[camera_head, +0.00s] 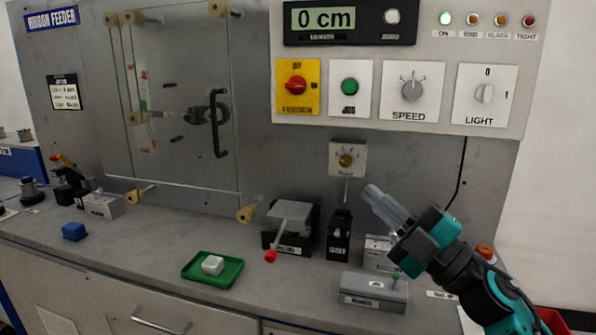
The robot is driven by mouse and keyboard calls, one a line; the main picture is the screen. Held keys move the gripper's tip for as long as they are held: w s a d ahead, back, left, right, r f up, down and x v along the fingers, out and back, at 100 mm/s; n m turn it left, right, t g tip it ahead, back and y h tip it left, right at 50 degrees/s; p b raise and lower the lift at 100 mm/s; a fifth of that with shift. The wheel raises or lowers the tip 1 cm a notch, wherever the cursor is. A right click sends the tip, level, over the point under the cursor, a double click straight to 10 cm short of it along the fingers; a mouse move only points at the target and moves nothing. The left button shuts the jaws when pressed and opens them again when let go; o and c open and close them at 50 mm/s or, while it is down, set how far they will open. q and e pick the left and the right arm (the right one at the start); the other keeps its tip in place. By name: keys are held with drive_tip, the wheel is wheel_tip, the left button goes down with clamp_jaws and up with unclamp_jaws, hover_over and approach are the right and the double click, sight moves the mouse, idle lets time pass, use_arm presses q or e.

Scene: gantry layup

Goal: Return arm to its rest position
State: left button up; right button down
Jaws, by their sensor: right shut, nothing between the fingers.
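My right gripper (384,205) comes in from the lower right on its dark and teal arm. Its grey fingers are together and empty, pointing up and left. It is above the bench, in front of the grey panel, with the black block device (339,238) to its left and below. A small dial (346,160) on the panel is above and left of the fingertips. My left gripper is not in view.
A green tray (190,272) holding a white block (212,265) sits on the bench. A lever device with a red knob (291,228) and a grey box (374,291) stand near the arm. A glass door (185,75) and a control panel (415,135) are behind. The bench's left front is mostly clear.

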drive_tip(key=s+d+f+m+t+h, duration=0.2)
drive_tip(key=f+m+h, duration=0.5)
drive_tip(key=f, duration=0.4)
drive_tip(key=s+d+f+m+t+h, duration=0.1)
drive_tip(key=d+f+m+t+h, duration=0.15)
drive_tip(key=f+m+h, duration=0.5)
drive_tip(key=s+f+m+g+h, duration=0.1)
drive_tip(key=s+f+m+g, duration=0.2)
drive_tip(key=s+f, duration=0.5)
drive_tip(key=s+d+f+m+g+h, duration=0.1)
drive_tip(key=s+f+m+g, duration=0.3)
drive_tip(key=s+f, duration=0.5)
wheel_tip(320, 180, down, 6)
drive_tip(key=shift+g, duration=0.75)
drive_tip(key=shift+m, duration=0.25)
